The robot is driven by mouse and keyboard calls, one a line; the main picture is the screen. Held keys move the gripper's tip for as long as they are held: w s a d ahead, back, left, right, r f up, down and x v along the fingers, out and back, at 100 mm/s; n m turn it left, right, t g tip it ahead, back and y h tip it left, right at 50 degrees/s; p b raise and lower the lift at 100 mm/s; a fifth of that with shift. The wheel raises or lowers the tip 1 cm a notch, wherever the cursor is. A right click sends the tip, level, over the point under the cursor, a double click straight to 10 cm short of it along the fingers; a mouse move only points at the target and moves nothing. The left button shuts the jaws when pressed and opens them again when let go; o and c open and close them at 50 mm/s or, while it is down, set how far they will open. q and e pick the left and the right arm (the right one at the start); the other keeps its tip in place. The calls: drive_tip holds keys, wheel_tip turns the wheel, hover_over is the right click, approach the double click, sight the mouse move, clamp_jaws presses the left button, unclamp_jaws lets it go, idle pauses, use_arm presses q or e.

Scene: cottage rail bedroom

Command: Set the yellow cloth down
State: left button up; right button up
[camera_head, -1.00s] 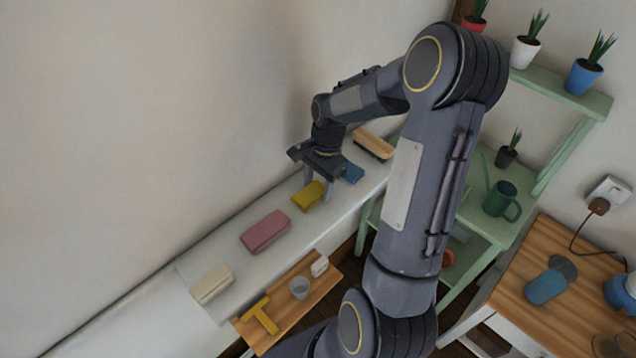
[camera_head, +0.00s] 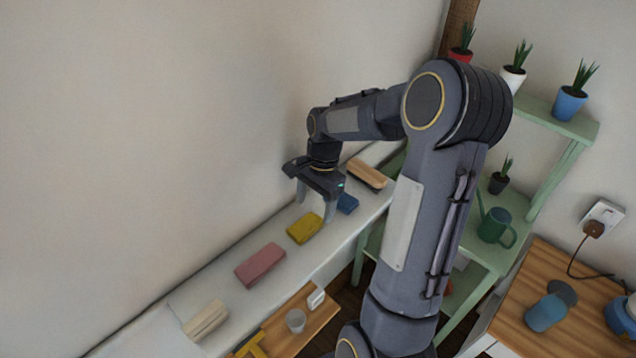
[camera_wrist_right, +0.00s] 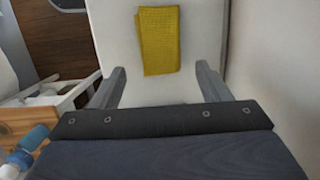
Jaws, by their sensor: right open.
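The yellow cloth (camera_head: 305,228) lies folded flat on the white ledge (camera_head: 225,262), between a pink folded cloth and a blue item. It also shows in the right wrist view (camera_wrist_right: 159,40), apart from the fingers and beyond their tips. My right gripper (camera_head: 315,208) is open and empty, just above and beside the yellow cloth on its far side. In the right wrist view the two fingers (camera_wrist_right: 160,82) are spread wide with only the pale ledge between them. My left gripper is not in view.
On the ledge are a pink cloth (camera_head: 260,266), a cream block (camera_head: 205,320), a blue item (camera_head: 347,203) and a wooden-topped brush (camera_head: 367,174). A wooden tray (camera_head: 318,318) with a glass (camera_head: 295,320) is below. A green shelf (camera_head: 560,125) with plants stands right.

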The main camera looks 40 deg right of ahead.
wheel_tip(320, 180, up, 7)
drive_tip(key=d, duration=0.2)
drive_tip(key=s+a+r+n+t, duration=0.3)
drive_tip(key=s+a+r+n, duration=0.35)
drive_tip(key=a, duration=0.25)
drive_tip(key=s+a+f+n+t+y, duration=0.1)
drive_tip(key=s+a+f+n+t, duration=0.1)
drive_tip(key=s+a+n, duration=0.7)
drive_tip(key=shift+s+f+t+y, duration=0.3)
drive_tip(key=shift+s+f+t, duration=0.15)
drive_tip(key=shift+f, duration=0.3)
